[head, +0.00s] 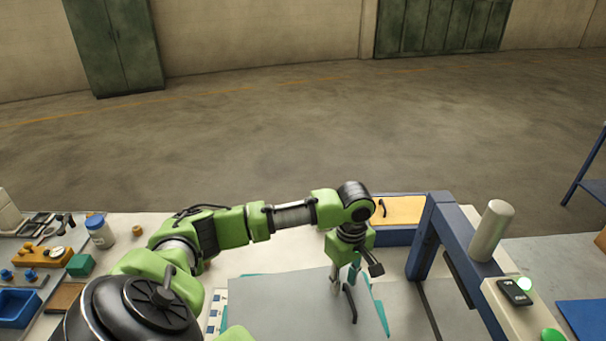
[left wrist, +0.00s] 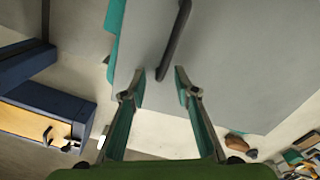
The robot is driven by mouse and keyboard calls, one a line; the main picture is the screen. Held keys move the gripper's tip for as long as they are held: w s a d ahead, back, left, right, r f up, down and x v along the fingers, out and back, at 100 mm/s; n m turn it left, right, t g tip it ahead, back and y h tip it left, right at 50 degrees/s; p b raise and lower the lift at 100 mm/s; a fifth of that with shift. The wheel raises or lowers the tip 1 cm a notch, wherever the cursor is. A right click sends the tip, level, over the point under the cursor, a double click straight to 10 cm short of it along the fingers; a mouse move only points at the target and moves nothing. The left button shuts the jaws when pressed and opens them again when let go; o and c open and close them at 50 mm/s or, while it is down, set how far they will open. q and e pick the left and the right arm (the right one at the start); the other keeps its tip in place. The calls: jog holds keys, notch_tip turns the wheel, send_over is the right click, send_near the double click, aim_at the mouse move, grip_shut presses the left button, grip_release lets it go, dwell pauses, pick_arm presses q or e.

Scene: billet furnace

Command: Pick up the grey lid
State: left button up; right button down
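The grey lid (head: 290,307) is a flat grey panel with a black bar handle (head: 350,303), at the bottom middle of the head view. Teal edges show beside it. In the left wrist view the lid (left wrist: 235,60) fills the upper middle, with its handle (left wrist: 175,42) running down from the top edge. My left gripper (head: 344,286) is over the lid at the handle. In the left wrist view its two fingers (left wrist: 160,85) are apart, with the handle's near end between the fingertips in the picture. Nothing is gripped. My right gripper is not in view.
A blue frame (head: 432,225) with a grey cylinder (head: 491,230) stands right of the lid. Behind the gripper is a blue box with an orange-tan top (head: 400,208).

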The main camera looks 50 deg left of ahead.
pick_arm(q)
jog(key=c, duration=0.6)
jog(key=shift+r, duration=0.1)
